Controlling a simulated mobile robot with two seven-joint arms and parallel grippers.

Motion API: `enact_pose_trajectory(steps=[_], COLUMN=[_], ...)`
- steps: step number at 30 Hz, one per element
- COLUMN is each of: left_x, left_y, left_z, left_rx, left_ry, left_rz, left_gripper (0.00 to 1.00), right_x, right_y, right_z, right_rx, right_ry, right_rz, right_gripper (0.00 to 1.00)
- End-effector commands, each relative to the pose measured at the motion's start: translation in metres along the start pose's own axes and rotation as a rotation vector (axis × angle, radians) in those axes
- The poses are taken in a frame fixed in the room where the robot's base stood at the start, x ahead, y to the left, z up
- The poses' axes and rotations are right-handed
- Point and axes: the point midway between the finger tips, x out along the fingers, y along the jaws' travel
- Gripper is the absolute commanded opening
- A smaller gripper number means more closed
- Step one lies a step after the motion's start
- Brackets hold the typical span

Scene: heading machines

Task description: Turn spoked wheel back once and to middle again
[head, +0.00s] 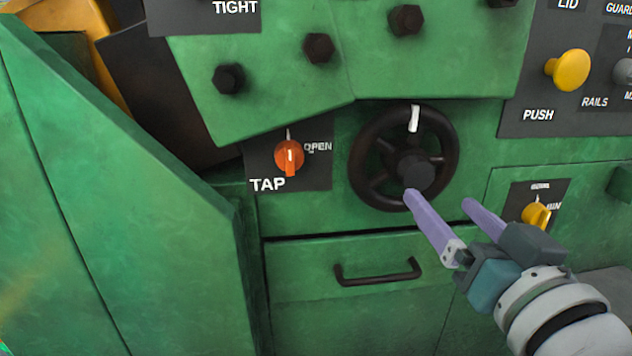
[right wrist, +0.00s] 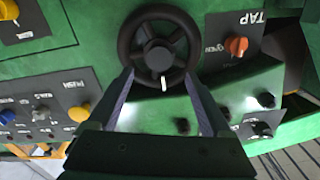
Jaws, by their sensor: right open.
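The spoked wheel (head: 416,172) is black with a dark grey hub and sits upright on the green machine front. Its white mark (head: 414,118) is at the top of the rim, a little right of centre in the head view. The wheel also shows in the right wrist view (right wrist: 158,52), at the top middle, with its mark pointing down there. My right gripper (head: 438,201) is open and empty, with its two purple fingers pointing at the wheel's lower right part. In the right wrist view its fingers (right wrist: 158,75) are spread on both sides of the lower rim; contact cannot be told.
An orange TAP knob (head: 289,156) is left of the wheel. A drawer handle (head: 377,272) is below it. A yellow knob (head: 537,215) and a yellow PUSH button (head: 568,70) are at the right. A green panel with dark bolts (head: 319,48) juts out above the wheel.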

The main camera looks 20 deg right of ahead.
Motion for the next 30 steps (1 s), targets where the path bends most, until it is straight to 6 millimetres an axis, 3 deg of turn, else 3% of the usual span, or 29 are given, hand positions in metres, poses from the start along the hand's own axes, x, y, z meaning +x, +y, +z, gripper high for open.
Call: enact_pose_trajectory(steps=[9, 15, 26, 30], left_x=[0.014, 0.019, 0.02, 0.02], left_y=[0.003, 0.003, 0.002, 0.001], left_z=[0.004, 0.006, 0.006, 0.006], left_rx=[-0.007, -0.007, -0.001, 0.002], left_ry=[0.002, 0.002, 0.001, 0.0], left_rz=[0.007, 0.006, 0.002, 0.0], left_gripper=[0.5, 0.5, 0.5, 0.5], right_x=[0.058, 0.083, 0.089, 0.089], right_y=[0.0, 0.0, 0.0, 0.0], right_z=[0.0, 0.0, -0.001, -0.001], right_rx=[-0.001, -0.002, -0.001, -0.001], right_ry=[0.003, 0.001, -0.002, -0.001], right_rz=[-0.001, -0.001, 0.0, 0.0], right_gripper=[0.83, 0.83, 0.83, 0.7])
